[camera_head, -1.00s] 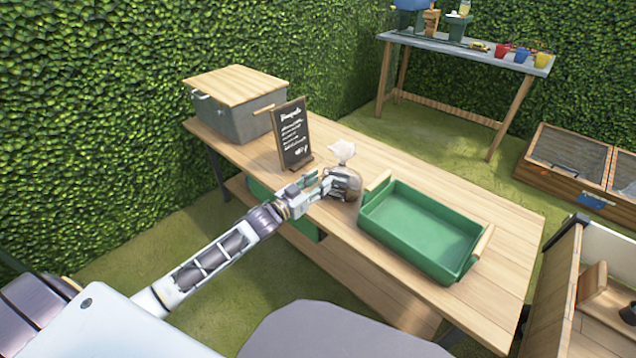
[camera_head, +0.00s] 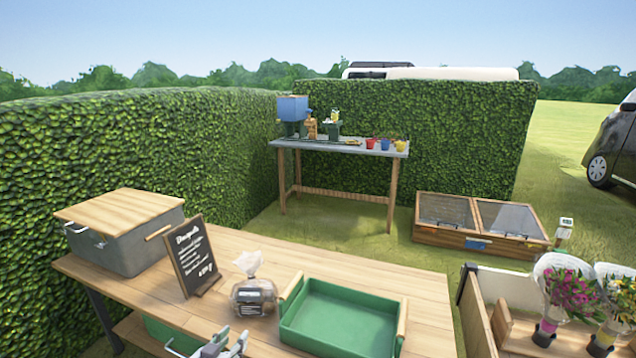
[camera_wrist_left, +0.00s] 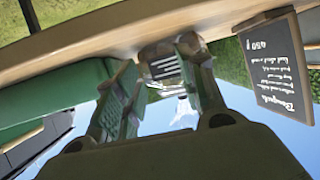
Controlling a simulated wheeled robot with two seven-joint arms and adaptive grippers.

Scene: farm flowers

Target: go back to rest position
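My left gripper (camera_head: 225,345) shows at the bottom edge of the head view, in front of the table's near side. In the left wrist view its two fingers (camera_wrist_left: 158,62) are spread apart with nothing held between them. A clear bag with dark contents and a gathered top (camera_head: 254,297) stands upright on the wooden table, apart from the gripper. The bag also shows beyond the fingers in the left wrist view (camera_wrist_left: 163,66). My right gripper is in neither view.
A green tray with wooden handles (camera_head: 340,320) stands right of the bag. A chalkboard sign (camera_head: 193,256) and a grey box with a wooden lid (camera_head: 125,232) stand to the left. A wooden cart with wrapped bouquets (camera_head: 567,290) is at the right.

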